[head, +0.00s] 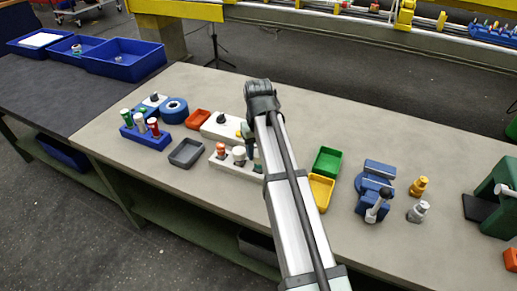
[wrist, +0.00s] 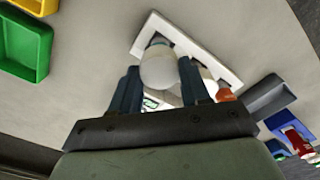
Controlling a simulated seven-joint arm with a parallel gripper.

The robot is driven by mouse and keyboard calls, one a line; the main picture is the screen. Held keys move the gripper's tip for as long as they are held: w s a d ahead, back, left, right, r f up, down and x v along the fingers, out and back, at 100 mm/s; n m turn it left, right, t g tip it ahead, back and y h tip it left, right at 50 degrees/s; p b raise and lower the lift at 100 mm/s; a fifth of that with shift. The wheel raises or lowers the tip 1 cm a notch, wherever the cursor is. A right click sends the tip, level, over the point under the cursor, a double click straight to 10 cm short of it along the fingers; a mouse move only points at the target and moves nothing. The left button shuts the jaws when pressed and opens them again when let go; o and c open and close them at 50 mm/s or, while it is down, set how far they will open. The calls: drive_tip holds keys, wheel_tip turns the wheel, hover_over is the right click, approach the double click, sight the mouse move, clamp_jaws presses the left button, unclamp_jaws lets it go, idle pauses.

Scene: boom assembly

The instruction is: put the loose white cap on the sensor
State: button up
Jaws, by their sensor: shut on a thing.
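In the wrist view my gripper (wrist: 160,78) is shut on a white rounded cap (wrist: 158,68), with one dark blue finger on each side of it. The cap is over one end of a white holder (wrist: 226,68), and I cannot tell whether it touches anything beneath. In the head view my arm hides most of the gripper and the held cap. The white holder (head: 232,170) shows left of the arm, with an orange-topped part (head: 220,150) and a white-topped part (head: 238,153) standing in it. I cannot make out which part is the sensor.
A second white block (head: 218,128) with a dark knob lies just behind. A grey tray (head: 186,153), a blue rack (head: 145,136), green (head: 327,162) and yellow (head: 320,192) bins and a blue vise (head: 374,190) stand around. The bench front is mostly clear.

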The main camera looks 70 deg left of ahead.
drive_tip(key=shift+f, duration=0.9)
drive_tip(key=o, duration=1.1)
drive_tip(key=shift+r, duration=0.15)
drive_tip(key=shift+r, duration=3.4)
